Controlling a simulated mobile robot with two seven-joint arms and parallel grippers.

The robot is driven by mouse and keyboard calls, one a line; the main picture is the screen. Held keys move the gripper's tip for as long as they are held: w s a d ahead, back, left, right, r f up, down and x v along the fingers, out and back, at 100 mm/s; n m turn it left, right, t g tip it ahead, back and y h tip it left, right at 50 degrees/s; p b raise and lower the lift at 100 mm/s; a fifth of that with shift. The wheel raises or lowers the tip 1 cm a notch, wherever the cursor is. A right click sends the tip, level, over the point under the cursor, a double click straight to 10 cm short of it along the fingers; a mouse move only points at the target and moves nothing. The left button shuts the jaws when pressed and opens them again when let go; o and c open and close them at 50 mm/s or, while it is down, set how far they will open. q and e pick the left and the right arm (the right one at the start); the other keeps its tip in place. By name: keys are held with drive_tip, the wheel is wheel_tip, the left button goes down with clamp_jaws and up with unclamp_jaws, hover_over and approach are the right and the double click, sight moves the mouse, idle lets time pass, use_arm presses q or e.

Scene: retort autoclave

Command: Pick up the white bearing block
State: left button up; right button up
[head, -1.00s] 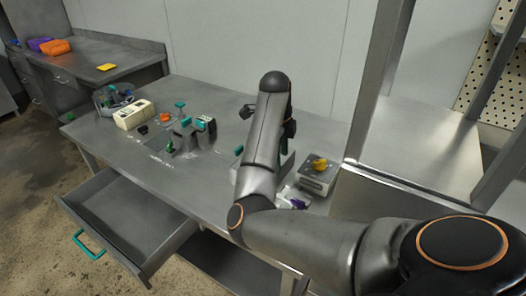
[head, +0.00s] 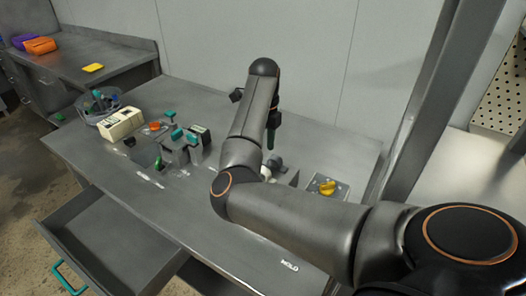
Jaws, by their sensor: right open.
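My right arm reaches over the steel table, and its dark gripper (head: 271,134) points down behind the forearm. The gripper is open, and I see nothing held in it, though the arm hides part of it. Just below it is a small pale grey-white piece (head: 274,161) beside a grey block (head: 288,174); both are partly hidden by my arm. I cannot tell for sure that the pale piece is the white bearing block. A cream-white box (head: 121,123) stands at the left of the table. My left gripper is not in view.
Dark fixtures with teal parts (head: 180,148) stand left of centre. A grey box with a yellow knob (head: 328,188) stands right of the gripper. A round container (head: 99,107) is at the left edge. A drawer (head: 110,240) is open in front. A steel post rises at right.

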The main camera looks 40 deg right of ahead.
wheel_tip(320, 180, down, 9)
drive_tip(key=shift+w+p, duration=0.15)
drive_tip(key=shift+p, duration=0.25)
drive_tip(key=shift+c, duration=0.3)
clamp_jaws()
idle(0.4)
